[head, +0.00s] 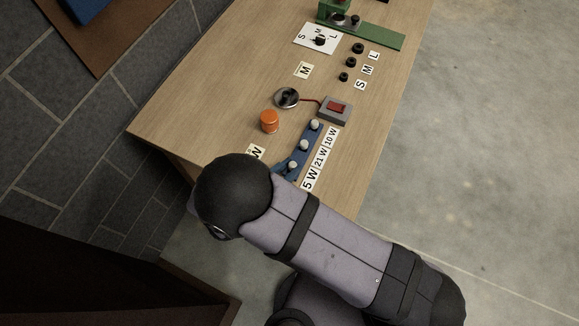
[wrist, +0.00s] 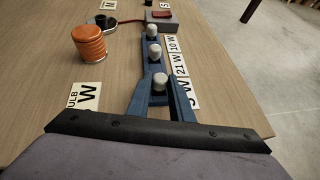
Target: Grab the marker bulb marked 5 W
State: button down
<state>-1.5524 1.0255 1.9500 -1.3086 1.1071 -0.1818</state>
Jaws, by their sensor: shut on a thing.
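The 5 W marker bulb (wrist: 160,80), with a whitish rounded top, is the nearest of three bulbs on a blue rack (wrist: 150,62). It also shows in the head view (head: 292,166), beside the "5 W" label (head: 310,180). My gripper (wrist: 160,88) has its blue fingers on either side of this bulb and is shut on it. The bulb still appears in line with the rack; its lower part is hidden, so I cannot tell whether it is lifted. The 21 W bulb (head: 304,145) and the 10 W bulb (head: 316,125) stand farther along the rack.
An orange ribbed cylinder (head: 269,121) stands left of the rack. A partly hidden "W" card (head: 257,151) lies near the table edge. Beyond are a grey box with a red switch (head: 336,109), a round metal holder (head: 287,97) and small black knobs. The table's left part is clear.

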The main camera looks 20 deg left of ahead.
notch_tip(320, 180, up, 10)
jog(key=b, duration=0.2)
dwell(0.5)
